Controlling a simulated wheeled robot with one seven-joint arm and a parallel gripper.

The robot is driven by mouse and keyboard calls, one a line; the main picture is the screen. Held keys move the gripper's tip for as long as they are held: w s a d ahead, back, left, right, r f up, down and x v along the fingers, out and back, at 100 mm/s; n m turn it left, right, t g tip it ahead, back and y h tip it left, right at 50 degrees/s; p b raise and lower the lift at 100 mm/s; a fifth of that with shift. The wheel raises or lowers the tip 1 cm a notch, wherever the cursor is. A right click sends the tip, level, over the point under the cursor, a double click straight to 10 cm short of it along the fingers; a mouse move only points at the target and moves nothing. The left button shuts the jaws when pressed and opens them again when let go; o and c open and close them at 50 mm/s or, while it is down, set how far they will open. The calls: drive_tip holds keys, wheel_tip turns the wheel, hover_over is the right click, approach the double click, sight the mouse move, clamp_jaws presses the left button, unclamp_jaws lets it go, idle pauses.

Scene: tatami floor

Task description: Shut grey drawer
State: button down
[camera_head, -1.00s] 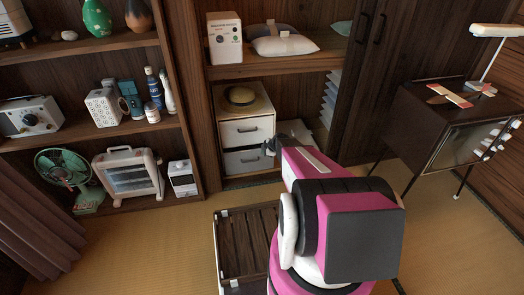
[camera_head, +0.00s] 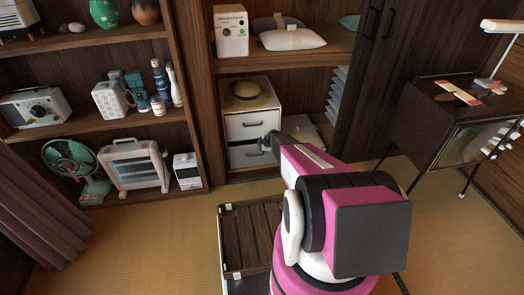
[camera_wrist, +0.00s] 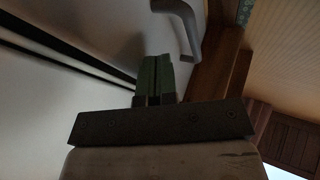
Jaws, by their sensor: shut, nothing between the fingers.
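A small pale drawer unit (camera_head: 229,103) stands in the lower bay of the wooden cabinet, with two drawers stacked. The upper drawer (camera_head: 241,133) looks white; the lower drawer (camera_head: 238,161) looks greyer. Each has a dark handle. Any gap at the lower drawer is too small to judge in the head view. My gripper (camera_head: 266,142) is at the right part of the drawer fronts, near the lower one. In the wrist view my shut fingers (camera_wrist: 153,80) are empty, close to a pale front with a grey handle (camera_wrist: 181,22). A dark slot crosses that front. I cannot tell whether the fingers touch it.
A straw hat (camera_head: 247,93) lies on the drawer unit. A low wooden slatted piece (camera_head: 250,236) stands on the tatami left of my arm. Shelves with appliances (camera_head: 133,163) are at the left, a television cabinet (camera_head: 425,120) at the right.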

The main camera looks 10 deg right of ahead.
drive_tip(key=shift+w, duration=1.35)
drive_tip(key=shift+s, duration=0.15)
